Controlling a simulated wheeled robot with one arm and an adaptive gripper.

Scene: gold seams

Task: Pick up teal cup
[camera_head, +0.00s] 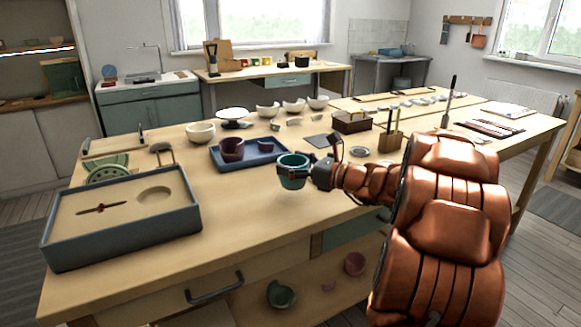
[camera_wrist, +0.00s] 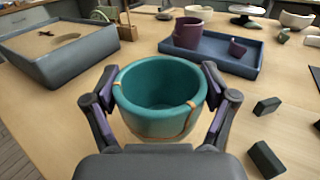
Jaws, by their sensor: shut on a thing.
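A blue tray (camera_head: 262,160) with a purple cup (camera_head: 231,148) and a small purple piece lies behind and left of the cup. A grey box (camera_head: 120,243) with a sand-coloured top is at the front left. Small dark blocks (camera_wrist: 266,106) lie to the right in the wrist view.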

